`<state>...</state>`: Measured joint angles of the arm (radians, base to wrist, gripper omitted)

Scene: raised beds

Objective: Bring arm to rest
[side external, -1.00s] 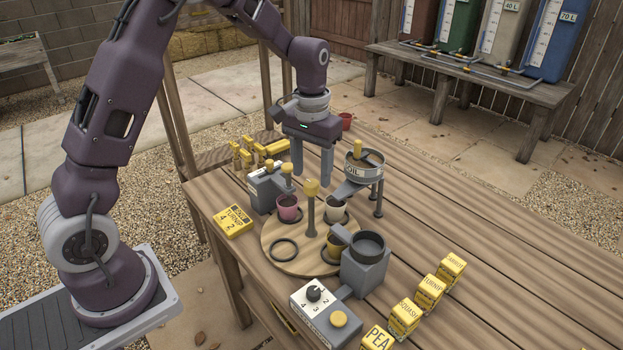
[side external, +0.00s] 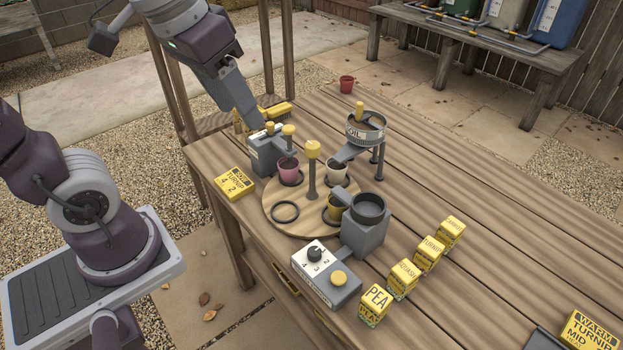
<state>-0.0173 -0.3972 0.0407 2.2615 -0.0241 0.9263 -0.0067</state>
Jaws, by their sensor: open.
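My gripper (side external: 244,108) hangs at the upper left of the table, its grey fingers pointing down and right. Seen from the side, the fingers overlap, and nothing shows between them. Their tips appear close to the grey box with yellow knobs (side external: 268,147); I cannot tell whether they touch it.
A soil hopper (side external: 365,133) on legs, a grey cup-topped block (side external: 366,228) and a dial box (side external: 326,274) surround the turntable. Several seed boxes (side external: 404,278) line the front right. The table's right side (side external: 500,190) is mostly clear.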

